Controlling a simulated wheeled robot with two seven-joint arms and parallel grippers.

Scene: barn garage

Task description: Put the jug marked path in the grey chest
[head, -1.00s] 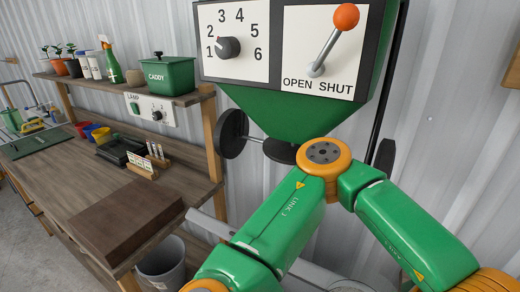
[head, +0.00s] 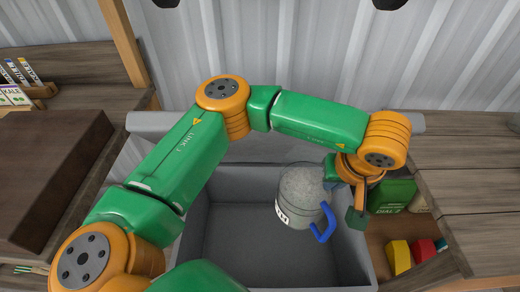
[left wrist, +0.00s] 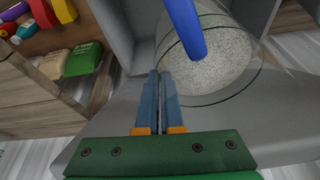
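A clear jug (head: 300,195) with a blue handle and pale grey grains in it is at the right part of the open grey chest (head: 208,240), tilted. Its white label is turned aside and only partly shows, so I cannot read the whole word. In the left wrist view the jug (left wrist: 222,75) fills the upper right, with its blue handle across it. My left gripper (head: 332,180) is at the jug's rim; in its wrist view the fingers (left wrist: 163,78) are nearly together with the jug's thin wall at their tips. My right gripper is not in view.
A dark brown bench (head: 470,195) stands right of the chest. A green bag (head: 392,195) and yellow and red things (head: 399,257) sit in a compartment beside it. A brown block (head: 50,180) lies on the left bench. The chest's middle and left are free.

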